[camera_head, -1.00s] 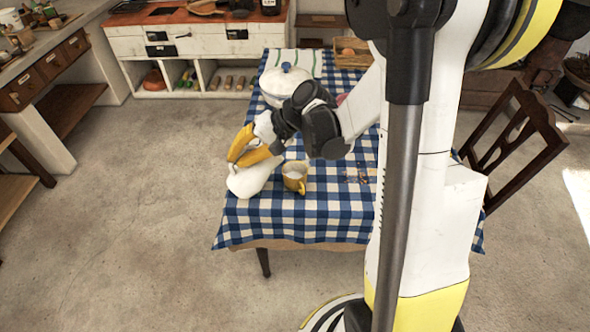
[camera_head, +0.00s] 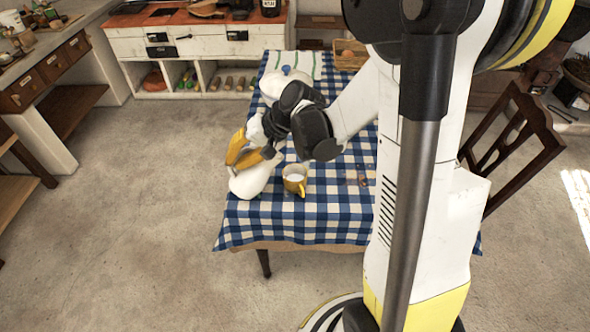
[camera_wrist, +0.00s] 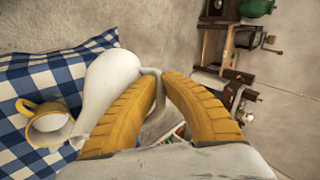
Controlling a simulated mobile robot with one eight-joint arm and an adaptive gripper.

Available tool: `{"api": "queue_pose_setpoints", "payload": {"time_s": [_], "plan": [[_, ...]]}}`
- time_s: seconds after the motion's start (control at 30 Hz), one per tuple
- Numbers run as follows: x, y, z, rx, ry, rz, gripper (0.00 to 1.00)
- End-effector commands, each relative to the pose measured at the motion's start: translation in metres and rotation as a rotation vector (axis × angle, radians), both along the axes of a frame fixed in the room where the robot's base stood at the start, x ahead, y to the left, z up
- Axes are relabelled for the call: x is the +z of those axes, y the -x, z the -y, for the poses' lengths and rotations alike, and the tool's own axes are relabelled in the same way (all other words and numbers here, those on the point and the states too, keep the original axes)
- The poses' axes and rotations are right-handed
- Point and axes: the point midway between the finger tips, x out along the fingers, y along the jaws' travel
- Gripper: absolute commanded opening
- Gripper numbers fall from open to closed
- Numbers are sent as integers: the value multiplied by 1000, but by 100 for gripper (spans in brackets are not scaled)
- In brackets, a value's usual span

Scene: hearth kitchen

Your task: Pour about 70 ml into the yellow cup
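The yellow cup (camera_head: 294,187) stands upright on the checked tablecloth. It also shows at the left of the wrist view (camera_wrist: 32,122), its inside pale; I cannot tell how much liquid is in it. A white jug (camera_head: 247,183) is just left of the cup, apart from it. In the wrist view the jug (camera_wrist: 108,78) lies between the cup and my fingers. My gripper (camera_head: 246,155) has its yellow fingers closed around the jug's handle (camera_wrist: 157,80). Its fingertips show there too (camera_wrist: 165,84). The jug's exact tilt and its contents cannot be told.
The blue-and-white checked table (camera_head: 320,222) is clear in front of the cup. A white lidded pot (camera_head: 270,82) stands behind my gripper, and a wooden tray (camera_head: 352,56) is at the far end. A dark wooden chair (camera_head: 515,135) stands at the right.

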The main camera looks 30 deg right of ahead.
Motion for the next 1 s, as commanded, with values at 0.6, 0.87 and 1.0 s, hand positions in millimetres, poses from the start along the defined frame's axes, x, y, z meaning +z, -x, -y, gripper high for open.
{"api": "queue_pose_setpoints", "payload": {"time_s": [0.6, 0.87, 1.0], "plan": [[-36, 2, -50, 19, 587, -3, 0], [-42, 1, -57, 19, 786, 2, 0], [-43, 1, -58, 19, 847, 1, 0]]}}
